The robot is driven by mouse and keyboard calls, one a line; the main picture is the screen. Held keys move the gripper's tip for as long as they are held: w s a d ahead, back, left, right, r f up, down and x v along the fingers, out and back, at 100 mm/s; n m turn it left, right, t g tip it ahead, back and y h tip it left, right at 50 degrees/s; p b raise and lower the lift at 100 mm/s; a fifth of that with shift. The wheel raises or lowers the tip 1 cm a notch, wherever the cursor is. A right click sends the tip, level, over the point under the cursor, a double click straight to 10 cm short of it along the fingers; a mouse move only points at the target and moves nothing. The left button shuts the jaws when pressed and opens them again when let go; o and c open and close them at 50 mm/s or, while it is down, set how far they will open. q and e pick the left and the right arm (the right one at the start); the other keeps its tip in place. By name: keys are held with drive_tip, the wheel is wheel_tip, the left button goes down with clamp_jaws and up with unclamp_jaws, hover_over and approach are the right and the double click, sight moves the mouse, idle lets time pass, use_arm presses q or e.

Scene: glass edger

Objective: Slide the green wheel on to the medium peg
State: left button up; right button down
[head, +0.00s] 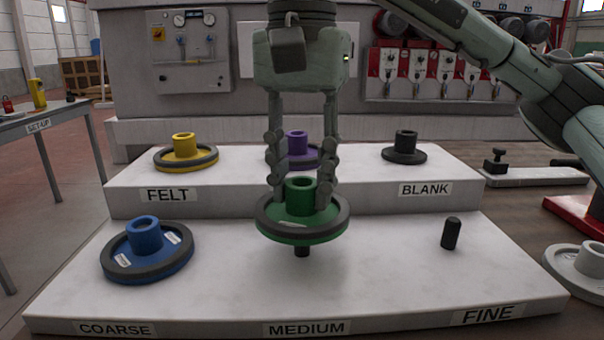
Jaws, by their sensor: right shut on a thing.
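The green wheel (303,228) has a dark grey rim and a green hub. My right gripper (302,190) points straight down, its two fingers shut on the green hub. The wheel is held roughly level above the front step, over the MEDIUM label (306,329). My left gripper is not in view.
A blue wheel (146,249) sits at COARSE on the left. The FINE peg (451,233) is bare. Yellow (185,154), purple (297,143) and black (404,150) wheels sit on the back step. A grey wheel (580,270) lies at the right edge.

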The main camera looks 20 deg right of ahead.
sight(302, 217)
drive_tip(key=shift+f+b, duration=1.8)
drive_tip(key=shift+f, duration=0.65)
drive_tip(key=c, duration=1)
unclamp_jaws()
wheel_tip(302, 217, up, 12)
drive_tip(key=shift+r, duration=0.1)
